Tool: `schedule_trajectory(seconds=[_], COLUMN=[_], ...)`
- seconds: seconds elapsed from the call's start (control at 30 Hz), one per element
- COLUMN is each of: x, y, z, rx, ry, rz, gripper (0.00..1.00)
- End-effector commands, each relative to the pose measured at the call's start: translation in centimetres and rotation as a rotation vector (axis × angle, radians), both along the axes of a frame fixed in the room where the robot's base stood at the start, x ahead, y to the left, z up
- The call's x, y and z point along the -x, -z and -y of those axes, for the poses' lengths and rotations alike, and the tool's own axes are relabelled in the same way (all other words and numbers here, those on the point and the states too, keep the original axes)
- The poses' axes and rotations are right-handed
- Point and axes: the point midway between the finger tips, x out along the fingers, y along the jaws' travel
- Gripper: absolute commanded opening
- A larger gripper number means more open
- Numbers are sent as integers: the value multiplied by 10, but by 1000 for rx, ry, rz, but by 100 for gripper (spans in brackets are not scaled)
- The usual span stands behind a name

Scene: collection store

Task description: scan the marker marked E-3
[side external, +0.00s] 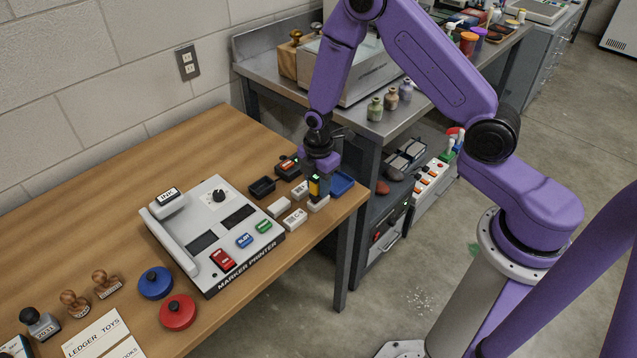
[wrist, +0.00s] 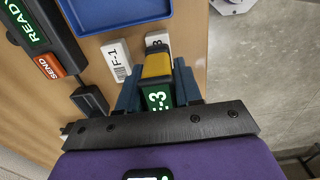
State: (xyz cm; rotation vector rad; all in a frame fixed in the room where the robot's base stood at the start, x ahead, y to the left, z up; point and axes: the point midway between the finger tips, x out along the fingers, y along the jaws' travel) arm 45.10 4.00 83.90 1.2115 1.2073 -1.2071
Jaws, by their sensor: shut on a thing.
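My gripper (side external: 320,176) is shut on a yellow and dark hand scanner (side external: 314,187), held nose down near the table's right end. In the wrist view the scanner (wrist: 156,65) sits between my fingers; its green display (wrist: 158,98) shows characters ending in "-3", the first partly cut off, apparently an E. A white marker (wrist: 157,39) lies at the scanner's nose, its label mostly hidden; it also shows in the side view (side external: 319,203). I cannot tell whether nose and marker touch. A marker with a barcode, F-1 (wrist: 117,61), lies left of it.
A blue tray (wrist: 113,24) lies just beyond the markers. A dark unit with READY and an orange SEND key (wrist: 48,67) is at left. Other white markers (side external: 294,219) lie near the marker printer (side external: 215,230). The table's right edge is close.

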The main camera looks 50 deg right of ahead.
Motion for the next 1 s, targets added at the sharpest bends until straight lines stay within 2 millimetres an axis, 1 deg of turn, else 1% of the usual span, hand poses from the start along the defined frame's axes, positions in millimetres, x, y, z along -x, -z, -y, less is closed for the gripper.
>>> schedule_trajectory(seconds=[0.47,0.57,1.0], x=[2,1,0], y=[1,-3,-34], z=[0,0,0], rx=[1,1,0], ry=[0,0,0], rz=[-5,-4,-1], gripper=[15,15,15])
